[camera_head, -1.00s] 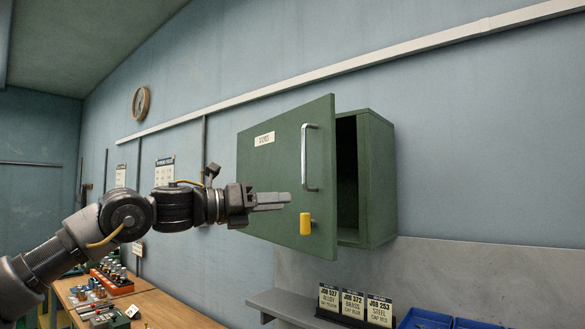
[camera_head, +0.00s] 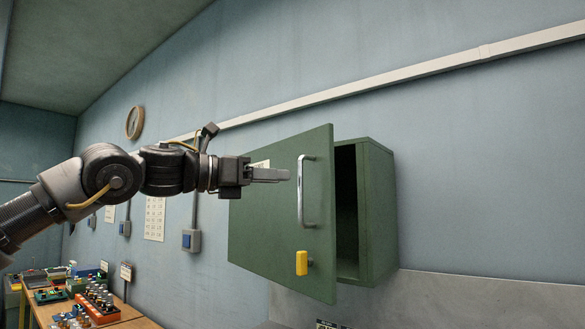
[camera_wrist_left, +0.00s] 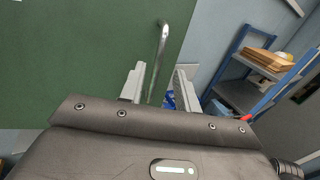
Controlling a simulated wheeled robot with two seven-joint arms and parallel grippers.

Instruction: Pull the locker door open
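The green locker (camera_head: 378,215) hangs on the wall with its door (camera_head: 262,225) partly open, showing a dark gap on the right. A silver bar handle (camera_head: 301,195) stands upright on the door, with a yellow piece (camera_head: 302,262) below it. My left gripper (camera_head: 288,175) is at the upper half of the handle, just left of it in the head view. In the left wrist view its fingers (camera_wrist_left: 160,85) are spread, and the handle (camera_wrist_left: 160,55) runs between them in the picture. I cannot tell whether they touch it. My right gripper is out of view.
A bench (camera_head: 140,318) with racks and small parts is at lower left. A blue shelf unit (camera_wrist_left: 262,75) shows beyond the door edge in the wrist view. The space right of the locker is clear wall.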

